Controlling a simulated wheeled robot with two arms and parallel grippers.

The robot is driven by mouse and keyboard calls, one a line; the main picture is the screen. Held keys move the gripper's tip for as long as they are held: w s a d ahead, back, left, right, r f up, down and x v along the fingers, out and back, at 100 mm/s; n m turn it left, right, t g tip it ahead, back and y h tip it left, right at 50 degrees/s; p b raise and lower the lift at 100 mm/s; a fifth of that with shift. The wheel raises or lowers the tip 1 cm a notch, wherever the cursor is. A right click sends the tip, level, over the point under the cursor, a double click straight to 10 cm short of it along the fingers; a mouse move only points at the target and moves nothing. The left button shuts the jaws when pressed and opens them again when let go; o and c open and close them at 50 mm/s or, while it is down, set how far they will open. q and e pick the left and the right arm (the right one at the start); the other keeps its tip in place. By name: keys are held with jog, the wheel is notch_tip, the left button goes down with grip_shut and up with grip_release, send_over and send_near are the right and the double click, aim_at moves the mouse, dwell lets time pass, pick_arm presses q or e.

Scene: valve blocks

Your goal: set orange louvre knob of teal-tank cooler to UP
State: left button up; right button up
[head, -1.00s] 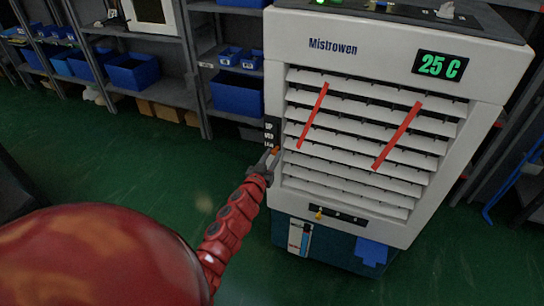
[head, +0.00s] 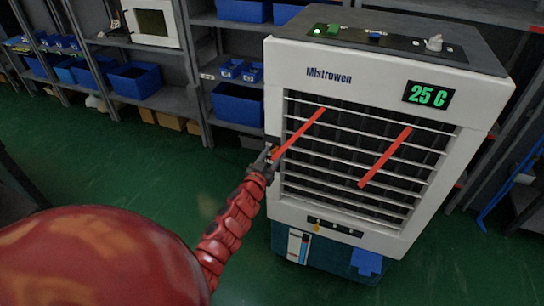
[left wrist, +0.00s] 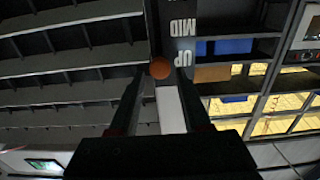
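The teal-tank cooler (head: 395,72) is white with a dark blue-teal base, and its louvres show dark gaps between the slats. The orange louvre knob (left wrist: 160,68) is on its left side, beside the UP end of the UP/MID label strip (left wrist: 185,30), which appears upside down in the left wrist view. My left gripper (head: 268,154) is at the cooler's left front edge. In the left wrist view its two fingers (left wrist: 160,76) stand on either side of the knob with a slight gap. The LOW label is not readable now. My right gripper is out of view.
Shelves with blue bins (head: 238,103) stand behind and to the left. Two red strips (head: 385,158) hang on the louvres. The top has a green switch (head: 326,29) and a white knob (head: 433,43). Green floor is clear at left.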

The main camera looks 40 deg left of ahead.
pick_arm(q)
jog(key=shift+o, duration=0.7)
jog(key=shift+f, duration=0.1)
jog(key=shift+s, duration=0.5)
jog(key=b+v, duration=0.1)
jog(key=v, duration=1.5)
jog(key=shift+s+d+b, duration=0.2)
jog(key=shift+d+b, duration=0.1)
